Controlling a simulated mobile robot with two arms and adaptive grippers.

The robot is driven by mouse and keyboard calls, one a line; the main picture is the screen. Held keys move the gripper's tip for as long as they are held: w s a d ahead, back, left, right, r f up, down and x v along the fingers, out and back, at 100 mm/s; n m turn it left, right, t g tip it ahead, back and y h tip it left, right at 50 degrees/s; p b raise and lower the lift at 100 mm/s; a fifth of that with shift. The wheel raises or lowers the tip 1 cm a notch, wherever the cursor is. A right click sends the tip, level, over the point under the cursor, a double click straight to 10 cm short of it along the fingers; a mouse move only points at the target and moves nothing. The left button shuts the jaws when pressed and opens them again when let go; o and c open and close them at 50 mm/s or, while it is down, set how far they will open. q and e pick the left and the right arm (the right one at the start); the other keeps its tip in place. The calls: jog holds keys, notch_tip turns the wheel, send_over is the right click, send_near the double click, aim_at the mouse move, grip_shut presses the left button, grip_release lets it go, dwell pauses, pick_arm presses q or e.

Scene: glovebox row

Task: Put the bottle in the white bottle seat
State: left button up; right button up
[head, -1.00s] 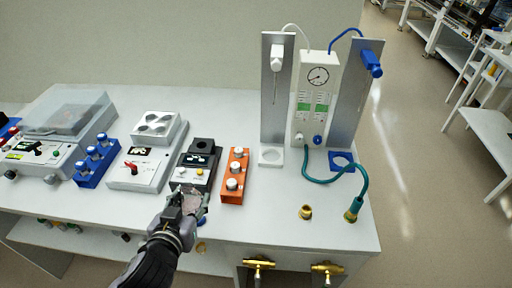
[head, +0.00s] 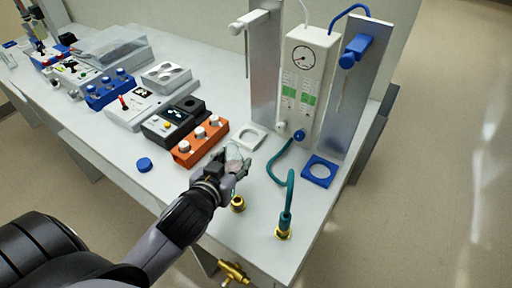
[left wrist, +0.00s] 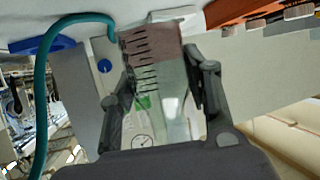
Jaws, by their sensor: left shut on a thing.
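The bottle (head: 237,154) is a clear, pale bottle held in my left gripper (head: 235,163). In the left wrist view the bottle (left wrist: 172,98) is between the two dark fingers, with a brownish ribbed end part and a see-through body. The white bottle seat (head: 261,131) is a flat white plate with a round opening at the foot of the left metal stand. The bottle is just in front of the seat in the head view; I cannot tell whether they touch. The seat also shows in the left wrist view (left wrist: 172,13), beyond the bottle's ribbed end. My right gripper is not in view.
A blue seat (head: 319,170) is at the right stand. A teal hose (head: 290,190) and brass fitting (head: 238,203) are close to my left gripper. An orange block (head: 203,141) with white knobs is to its left. A blue disc (head: 144,164) lies on the bench.

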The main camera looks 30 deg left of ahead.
pick_arm(q)
jog(key=shift+s+a+f+y+b, duration=0.1)
jog(key=shift+a+f+y+b, duration=0.2)
jog(key=shift+a+f, duration=0.3)
jog(key=shift+a, duration=0.15)
jog(key=w, duration=0.3)
jog(key=w+a+p, duration=0.1)
jog(key=w, duration=0.1)
jog(key=shift+a+r, duration=0.1)
jog(key=shift+r, duration=0.15)
jog(key=shift+n, duration=0.3)
jog(key=w, duration=0.4)
jog(key=w+a+p, duration=0.1)
jog(key=w, duration=0.3)
jog(key=w+a+p, duration=0.1)
jog(key=w, duration=0.3)
jog(key=shift+w+f, duration=0.2)
jog(key=shift+f, duration=0.05)
jog(key=shift+w+f, duration=0.1)
jog(key=shift+w, duration=0.05)
notch_tip(320, 180, down, 3)
jog(key=shift+f+p, duration=0.15)
jog(key=shift+p, duration=0.3)
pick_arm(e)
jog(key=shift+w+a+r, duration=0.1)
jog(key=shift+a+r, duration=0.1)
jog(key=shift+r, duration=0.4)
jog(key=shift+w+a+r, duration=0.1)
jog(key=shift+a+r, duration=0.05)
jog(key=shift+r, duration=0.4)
